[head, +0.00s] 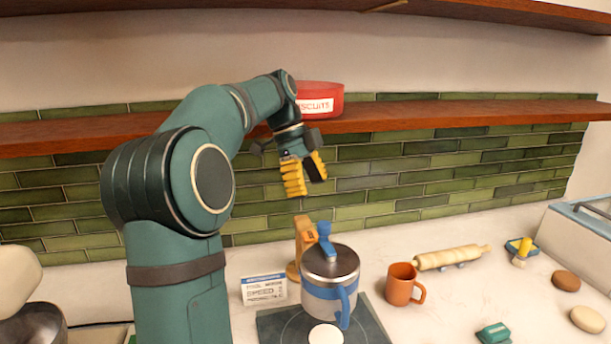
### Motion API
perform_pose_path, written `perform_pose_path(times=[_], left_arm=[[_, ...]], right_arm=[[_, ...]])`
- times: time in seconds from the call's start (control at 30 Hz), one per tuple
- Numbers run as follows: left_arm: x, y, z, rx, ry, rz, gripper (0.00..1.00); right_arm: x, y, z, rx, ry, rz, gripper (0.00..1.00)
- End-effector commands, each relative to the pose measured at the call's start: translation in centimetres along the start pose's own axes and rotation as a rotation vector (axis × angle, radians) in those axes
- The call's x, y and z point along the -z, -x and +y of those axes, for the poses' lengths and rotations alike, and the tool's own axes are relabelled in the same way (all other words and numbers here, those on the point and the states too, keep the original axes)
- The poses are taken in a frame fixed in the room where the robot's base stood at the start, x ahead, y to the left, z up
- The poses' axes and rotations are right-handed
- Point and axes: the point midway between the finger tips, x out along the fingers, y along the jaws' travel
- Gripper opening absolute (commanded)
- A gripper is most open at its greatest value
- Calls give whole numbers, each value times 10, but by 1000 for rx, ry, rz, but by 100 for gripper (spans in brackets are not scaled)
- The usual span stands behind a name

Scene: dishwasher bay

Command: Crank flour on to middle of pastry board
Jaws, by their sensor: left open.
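A steel canister (330,273) with a blue band, a blue side handle and a blue crank-like piece on its lid stands upright. It is at the back of a dark square board (371,328). The board has ring markings and a white round patch (326,335) near the middle; I cannot tell whether the patch is flour or a marking. The canister hides part of the board. My left gripper (306,176) is open and empty, its yellow fingers pointing down, above and behind the canister and apart from it. My right gripper is not in view.
An orange stand-like object (301,244) and a white label card (264,288) are close to the canister. An orange mug (402,285), rolling pin (450,257) and several small items lie to the right. A wooden shelf (420,115) holds a red biscuit tin (322,98) near my arm.

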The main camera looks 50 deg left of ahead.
Motion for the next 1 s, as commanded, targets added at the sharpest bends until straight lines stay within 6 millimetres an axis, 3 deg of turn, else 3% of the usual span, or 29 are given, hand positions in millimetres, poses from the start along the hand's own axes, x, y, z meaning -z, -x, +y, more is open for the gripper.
perform_pose_path(times=[0.3,1.0], left_arm=[[0,22,0,-3,-1,1,62],[0,22,0,-2,-1,0,62]], right_arm=[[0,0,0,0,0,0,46],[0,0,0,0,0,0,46]])
